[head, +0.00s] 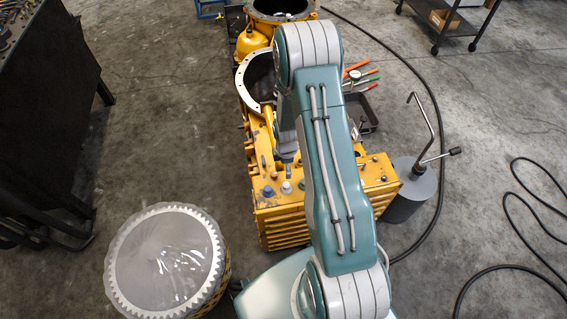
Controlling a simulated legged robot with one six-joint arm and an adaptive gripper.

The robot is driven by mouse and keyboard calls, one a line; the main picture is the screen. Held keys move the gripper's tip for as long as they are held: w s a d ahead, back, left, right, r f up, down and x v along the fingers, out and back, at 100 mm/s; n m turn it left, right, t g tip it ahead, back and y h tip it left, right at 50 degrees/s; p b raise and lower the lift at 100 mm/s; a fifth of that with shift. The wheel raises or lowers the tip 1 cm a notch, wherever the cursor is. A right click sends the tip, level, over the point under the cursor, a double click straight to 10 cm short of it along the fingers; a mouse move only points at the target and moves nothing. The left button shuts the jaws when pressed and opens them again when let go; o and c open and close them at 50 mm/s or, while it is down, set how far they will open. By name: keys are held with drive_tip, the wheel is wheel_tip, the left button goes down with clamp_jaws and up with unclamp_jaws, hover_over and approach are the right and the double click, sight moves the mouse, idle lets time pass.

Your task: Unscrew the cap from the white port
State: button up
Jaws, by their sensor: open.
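The yellow transmission housing (283,228) stands on the floor in the middle of the head view, partly behind my arm. On its near top edge is a row of small ports: a blue one (268,191), a white one (286,188) and a greyish one to its right, close to my arm. I cannot make out the cap apart from the white port at this size. The end of my gripper (288,157) shows only in part beside my forearm, beyond and above the white port and apart from it. Its fingers are mostly hidden; it is open and I see nothing held.
A large toothed ring on a round drum (168,262) stands at the lower left. A grey canister with a bent handle (411,190) stands right of the housing. A tray (361,112) and several colored-handled tools lie behind. A black hose (432,110) curves across the floor.

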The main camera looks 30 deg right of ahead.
sight(286, 184)
drive_tip(key=shift+f, duration=6.15)
clamp_jaws()
drive_tip(key=n, duration=0.5)
drive_tip(key=shift+n, duration=0.4)
drive_tip(key=shift+n, duration=0.4)
drive_tip(key=n, duration=0.4)
